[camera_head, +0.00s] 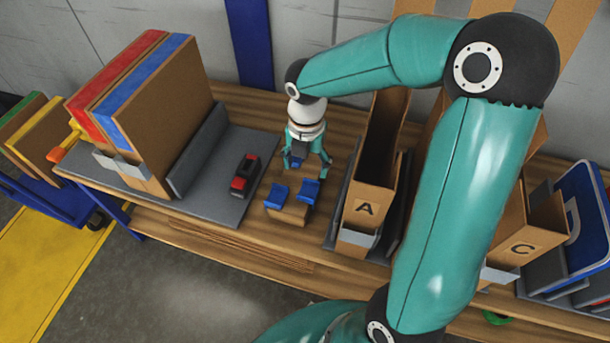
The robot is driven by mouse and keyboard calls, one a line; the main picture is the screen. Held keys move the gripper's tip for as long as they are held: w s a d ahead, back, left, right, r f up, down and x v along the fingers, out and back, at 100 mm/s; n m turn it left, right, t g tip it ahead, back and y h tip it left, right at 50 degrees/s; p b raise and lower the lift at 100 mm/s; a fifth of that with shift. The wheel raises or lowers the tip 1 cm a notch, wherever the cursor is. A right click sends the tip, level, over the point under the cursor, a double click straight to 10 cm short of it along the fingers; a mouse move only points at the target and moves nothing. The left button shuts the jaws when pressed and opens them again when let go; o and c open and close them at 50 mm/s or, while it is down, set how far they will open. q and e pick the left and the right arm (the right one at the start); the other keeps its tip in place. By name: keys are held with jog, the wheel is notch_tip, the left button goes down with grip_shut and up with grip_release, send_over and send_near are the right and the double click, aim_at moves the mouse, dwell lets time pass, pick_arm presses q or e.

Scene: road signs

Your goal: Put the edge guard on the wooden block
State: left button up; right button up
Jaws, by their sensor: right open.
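The wooden block (288,210) stands on the bench near its front edge, left of the box marked A. Two blue edge guards sit at its near top corners, one on the left (276,194) and one on the right (308,191). My right gripper (307,164) points down just behind these guards, with its teal fingers spread. Another small blue piece (298,156) shows between the fingers, near the left one. Whether it touches the block or a finger I cannot tell. The gripper hides the block's far part. My left gripper is not in view.
A red and black object (244,176) lies on the grey tray (208,191) at left, beside tall boxes with red and blue edges (150,110). Box A (366,205) and box C (520,245) stand at right. My right arm covers part of the bench.

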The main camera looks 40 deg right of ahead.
jog(key=shift+r, duration=1.2)
jog(key=s+a+f+m+g+y+p, duration=0.1)
jog(key=s+a+f+m+y+p, duration=0.1)
jog(key=s+a+f+m+p, duration=0.6)
jog(key=s+a+f+m+g+y+p, duration=0.15)
jog(key=s+a+f+m, duration=0.35)
jog(key=a+f+m, duration=0.7)
jog(key=w+m+t, duration=0.1)
jog(key=w+r+m+t, duration=0.1)
jog(key=w+m, duration=0.1)
jog(key=w+a+m+t, duration=0.1)
jog(key=w+m, duration=0.1)
jog(key=shift+r+y, duration=0.25)
